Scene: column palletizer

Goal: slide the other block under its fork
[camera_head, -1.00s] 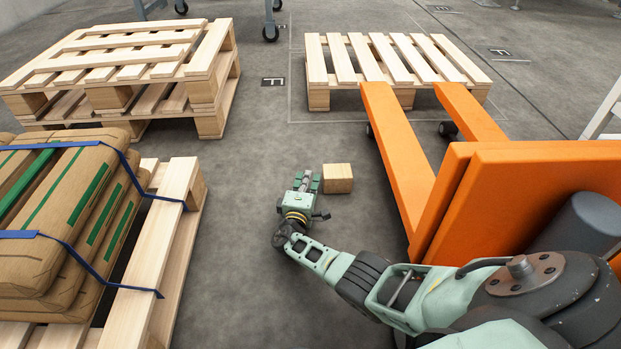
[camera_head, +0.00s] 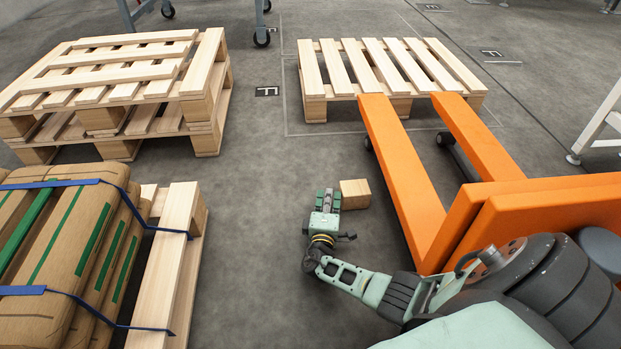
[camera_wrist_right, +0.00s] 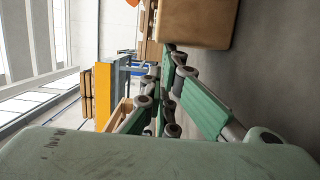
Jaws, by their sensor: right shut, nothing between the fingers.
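A plain wooden block (camera_head: 355,194) lies on the floor just left of the pallet jack's left fork (camera_head: 405,175), with a narrow strip of floor between them. My right gripper (camera_head: 328,198) is shut and empty, low at the block's left side. I cannot tell whether it touches the block. In the right wrist view the block (camera_wrist_right: 195,22) fills the top, beside the green fingers (camera_wrist_right: 168,105). The right fork (camera_head: 480,135) runs parallel; no block shows under it. My left gripper is out of view.
The fork tips reach the near side of an empty pallet (camera_head: 312,85). Stacked empty pallets (camera_head: 205,105) stand at the left, and a pallet (camera_head: 170,265) with strapped sacks (camera_head: 60,250) is nearer. The floor between them and the block is clear.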

